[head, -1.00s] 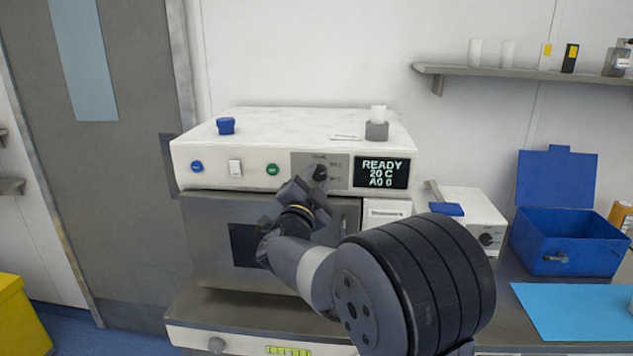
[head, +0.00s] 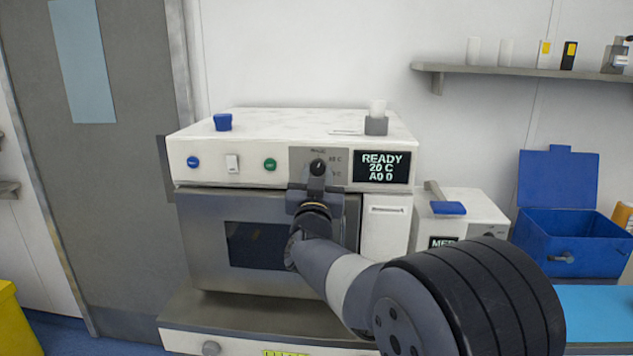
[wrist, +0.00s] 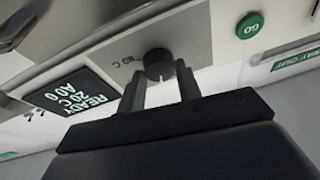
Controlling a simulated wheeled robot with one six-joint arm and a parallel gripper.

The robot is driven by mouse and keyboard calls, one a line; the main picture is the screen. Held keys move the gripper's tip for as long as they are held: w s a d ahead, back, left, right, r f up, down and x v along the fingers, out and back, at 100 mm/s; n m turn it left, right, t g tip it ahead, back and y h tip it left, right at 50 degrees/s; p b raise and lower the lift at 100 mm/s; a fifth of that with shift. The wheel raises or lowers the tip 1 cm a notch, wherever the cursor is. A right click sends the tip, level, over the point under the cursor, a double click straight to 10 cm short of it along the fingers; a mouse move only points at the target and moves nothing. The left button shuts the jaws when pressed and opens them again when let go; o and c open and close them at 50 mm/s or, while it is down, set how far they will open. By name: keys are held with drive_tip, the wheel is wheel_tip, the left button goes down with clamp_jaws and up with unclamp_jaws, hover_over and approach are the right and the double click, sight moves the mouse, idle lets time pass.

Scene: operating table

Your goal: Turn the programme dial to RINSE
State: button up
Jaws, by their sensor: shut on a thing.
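The programme dial (head: 318,166) is a small black knob on the grey panel (head: 299,171) of the white machine, left of the display. In the wrist view the dial (wrist: 158,62) sits between the two fingertips. My gripper (head: 316,180) comes from below and is shut on the dial; in the wrist view my gripper (wrist: 159,76) has a finger on either side of it. The labels round the dial are small; "80 C" can be read, the top one is too blurred to be sure of. The display (head: 382,167) reads READY, 20 C, A0 0.
A green button (head: 270,164), white switch (head: 232,164) and blue button (head: 193,162) lie left of the dial. The closed door with its dark window (head: 255,245) is below. A smaller white device (head: 465,215) and blue box (head: 570,235) stand to the right.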

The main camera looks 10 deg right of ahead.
drive_tip(key=shift+n+y+b, duration=0.35)
drive_tip(key=shift+n+y, duration=0.65)
drive_tip(key=shift+n, duration=1.1)
drive_tip(key=o, duration=1)
drive_tip(key=shift+c, duration=0.2)
drive_tip(key=b+v, duration=0.3)
drive_tip(key=v, duration=0.7)
drive_tip(key=shift+s, duration=0.4)
drive_tip(key=shift+w, duration=0.1)
